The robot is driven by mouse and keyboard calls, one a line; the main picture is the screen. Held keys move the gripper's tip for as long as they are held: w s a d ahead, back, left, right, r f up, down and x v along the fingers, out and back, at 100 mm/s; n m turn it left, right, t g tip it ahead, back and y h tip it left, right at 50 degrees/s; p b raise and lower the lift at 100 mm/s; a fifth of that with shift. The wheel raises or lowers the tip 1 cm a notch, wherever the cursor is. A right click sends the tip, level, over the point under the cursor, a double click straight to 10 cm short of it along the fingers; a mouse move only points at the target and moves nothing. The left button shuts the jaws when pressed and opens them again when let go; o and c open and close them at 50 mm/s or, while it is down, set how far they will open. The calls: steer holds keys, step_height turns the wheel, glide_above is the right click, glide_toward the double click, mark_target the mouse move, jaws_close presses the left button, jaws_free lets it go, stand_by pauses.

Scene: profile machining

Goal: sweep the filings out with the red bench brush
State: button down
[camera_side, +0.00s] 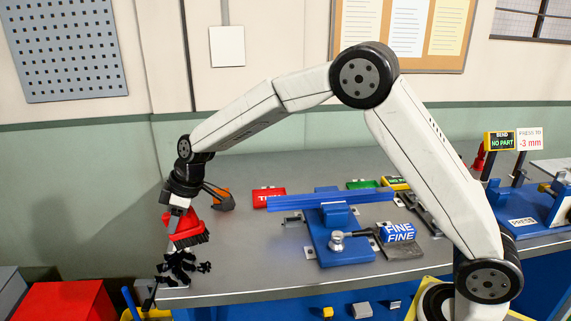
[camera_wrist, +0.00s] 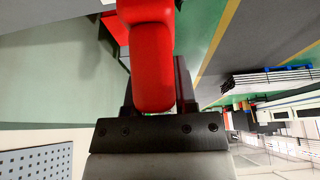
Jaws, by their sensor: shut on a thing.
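The red bench brush (camera_side: 184,228) is in my gripper (camera_side: 178,204) at the left end of the bench in the side view, its dark bristles pointing down. In the wrist view its red handle (camera_wrist: 152,60) lies between the fingers of my gripper (camera_wrist: 155,103), which are shut on it. A loose cluster of dark bits (camera_side: 180,267), which look like filings, shows just below the brush at the bench's left edge. I cannot tell whether they lie on the bench top or are partly in the air. The bristles appear slightly above them.
A blue fixture (camera_side: 343,246) carrying a long blue profile (camera_side: 318,202) stands mid-bench. A blue block marked FINE (camera_side: 397,233) is to its right, a red TRIM plate (camera_side: 268,197) behind left. A blue press (camera_side: 525,212) stands right. A red box (camera_side: 65,302) stands left of the bench.

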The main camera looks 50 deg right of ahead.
mark_target(199, 220)
steer(key=shift+t+y, duration=0.7)
steer(key=shift+y, duration=0.1)
steer(key=shift+s+d+r, duration=1.2)
steer(key=shift+s+r, duration=0.1)
steer(key=shift+r, duration=0.15)
steer(key=shift+s+d+r+t+y, duration=0.3)
steer(key=shift+s+d+r+t, duration=0.25)
steer(key=shift+d, duration=0.1)
steer(key=shift+f, duration=0.1)
steer(key=shift+f, duration=2.4)
steer(key=shift+r, duration=0.1)
